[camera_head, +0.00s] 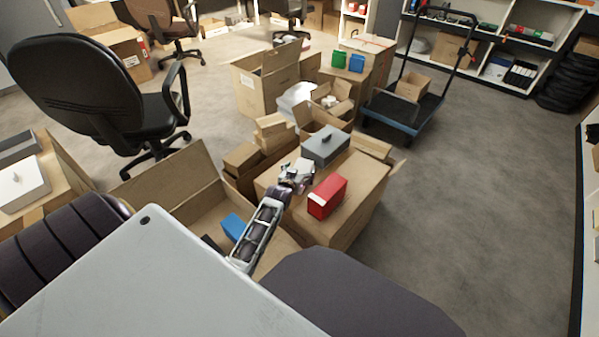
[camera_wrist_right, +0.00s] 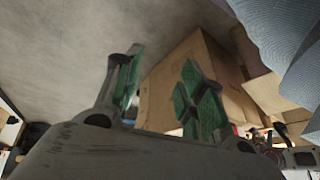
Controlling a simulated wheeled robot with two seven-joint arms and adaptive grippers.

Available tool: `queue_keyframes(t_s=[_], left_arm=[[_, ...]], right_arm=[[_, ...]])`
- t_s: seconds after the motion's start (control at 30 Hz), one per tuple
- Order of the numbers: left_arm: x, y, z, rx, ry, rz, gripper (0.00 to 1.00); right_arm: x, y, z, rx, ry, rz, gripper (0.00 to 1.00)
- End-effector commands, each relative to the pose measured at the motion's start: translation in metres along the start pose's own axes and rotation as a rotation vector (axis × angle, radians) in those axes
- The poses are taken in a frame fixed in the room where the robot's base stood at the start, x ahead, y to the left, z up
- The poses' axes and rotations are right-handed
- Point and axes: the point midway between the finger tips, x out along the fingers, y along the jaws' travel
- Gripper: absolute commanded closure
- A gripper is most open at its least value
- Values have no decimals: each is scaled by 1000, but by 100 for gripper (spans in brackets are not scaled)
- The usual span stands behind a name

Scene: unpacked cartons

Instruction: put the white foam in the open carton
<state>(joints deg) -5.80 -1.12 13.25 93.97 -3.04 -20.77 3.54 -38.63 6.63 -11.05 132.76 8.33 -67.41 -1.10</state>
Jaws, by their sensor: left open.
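An open carton (camera_head: 180,180) stands in front of me with its flaps up; a blue box (camera_head: 233,227) lies inside. My left gripper (camera_head: 303,170) is open above the closed carton beside it, between a grey box and a red box; I cannot tell whether it touches anything. A white piece (camera_head: 296,97), perhaps the white foam, lies farther back among the cartons, partly hidden. My right gripper (camera_wrist_right: 160,88) shows in the right wrist view with its green-padded fingers apart and nothing between them.
The closed carton (camera_head: 350,210) bears the grey box (camera_head: 325,146) and the red box (camera_head: 327,196). Small open boxes (camera_head: 275,130) crowd behind it. An office chair (camera_head: 90,95) stands left, a trolley (camera_head: 405,110) back right. The floor at right is clear.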

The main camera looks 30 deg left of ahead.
Motion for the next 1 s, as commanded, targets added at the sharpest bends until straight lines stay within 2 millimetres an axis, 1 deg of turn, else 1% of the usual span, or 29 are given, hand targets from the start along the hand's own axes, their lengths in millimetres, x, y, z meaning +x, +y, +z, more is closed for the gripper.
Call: queue_keyframes(t_s=[0.3,0.47,0.63,0.67,0.73,1.0], left_arm=[[-1,0,-3,0,0,0,17],[-9,0,-3,0,0,0,17],[-23,0,-3,0,0,0,17],[-26,0,-3,0,-1,0,17],[-33,0,-4,0,-1,0,17],[-60,0,-4,0,-1,0,17]], right_arm=[[0,0,0,0,0,0,60],[-4,0,1,-2,-15,5,60],[-15,2,0,-10,-43,19,60],[-18,2,-2,-12,-44,21,60],[-30,1,-13,-20,-38,26,60],[-51,3,-16,-27,-82,50,60]])
